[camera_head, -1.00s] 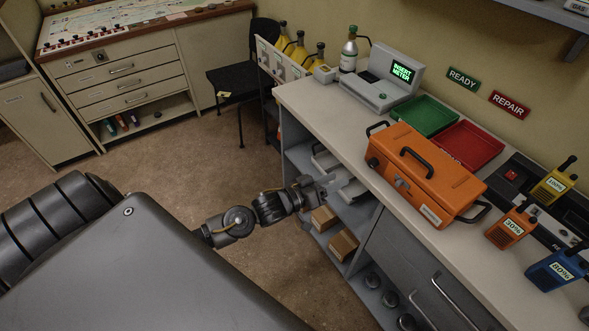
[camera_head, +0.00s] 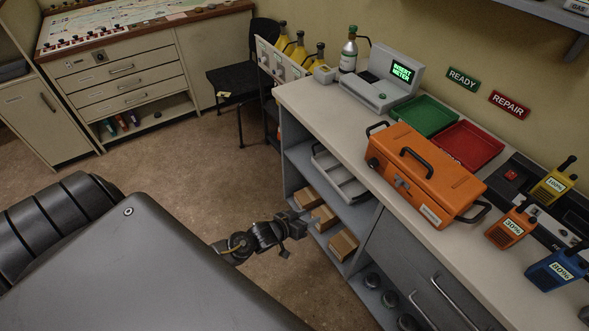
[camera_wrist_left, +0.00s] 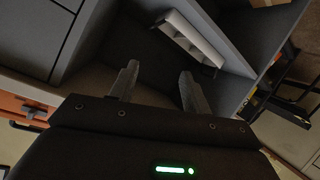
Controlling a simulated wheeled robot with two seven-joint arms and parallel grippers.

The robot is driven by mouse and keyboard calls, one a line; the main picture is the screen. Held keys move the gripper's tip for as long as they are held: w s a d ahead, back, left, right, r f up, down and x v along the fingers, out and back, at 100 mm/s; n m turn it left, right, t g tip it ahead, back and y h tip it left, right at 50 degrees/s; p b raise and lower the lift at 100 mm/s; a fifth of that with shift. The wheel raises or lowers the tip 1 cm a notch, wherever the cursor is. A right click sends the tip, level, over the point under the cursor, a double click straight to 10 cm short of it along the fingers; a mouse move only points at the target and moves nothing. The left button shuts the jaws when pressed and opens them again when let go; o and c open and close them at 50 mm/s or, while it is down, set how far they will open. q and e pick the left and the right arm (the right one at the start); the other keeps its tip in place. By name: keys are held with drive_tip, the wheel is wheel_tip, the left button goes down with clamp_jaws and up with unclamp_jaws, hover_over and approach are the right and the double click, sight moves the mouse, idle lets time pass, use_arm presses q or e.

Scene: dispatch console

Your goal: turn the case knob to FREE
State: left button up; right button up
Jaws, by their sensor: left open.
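The orange case (camera_head: 425,176) lies on the counter with its lid shut and a black handle on top. A small dark round knob (camera_head: 373,163) shows at the left end of its front; I cannot read its setting. My left gripper (camera_head: 303,224) is open and empty, in front of the shelves below the counter, lower than the case and apart from it. In the left wrist view its two fingers (camera_wrist_left: 158,88) stand apart with nothing between them. My right gripper does not show.
The counter (camera_head: 335,112) holds a meter device (camera_head: 384,83), a green tray (camera_head: 425,116), a red tray (camera_head: 466,147) and several radios. The open shelves (camera_head: 296,157) hold boxes (camera_head: 343,243) and a grey-white container (camera_head: 338,177). Floor to the left is clear.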

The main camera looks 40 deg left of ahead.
use_arm(q)
drive_tip(key=s+a+f+g+y, duration=0.1)
drive_tip(key=s+f, duration=0.3)
drive_tip(key=f, duration=0.4)
drive_tip(key=shift+s+a+f+g, duration=0.15)
drive_tip(key=shift+s+a+g, duration=0.25)
drive_tip(key=shift+g, duration=0.1)
drive_tip(key=shift+m, duration=0.3)
drive_tip(key=s+a+f+m+g+y, duration=0.1)
drive_tip(key=s+a+f+m+g, duration=0.1)
drive_tip(key=s+f, duration=0.5)
drive_tip(key=s+a+f+m+g+y, duration=0.1)
drive_tip(key=s+a+f+g, duration=0.15)
drive_tip(key=s+f, duration=0.45)
drive_tip(key=s+d+f+g, duration=0.2)
drive_tip(key=s+f, duration=0.2)
drive_tip(key=s, duration=0.7)
drive_tip(key=s+d+f+g, duration=0.3)
drive_tip(key=s+f, duration=0.1)
drive_tip(key=s, duration=0.8)
drive_tip(key=shift+s+d, duration=0.3)
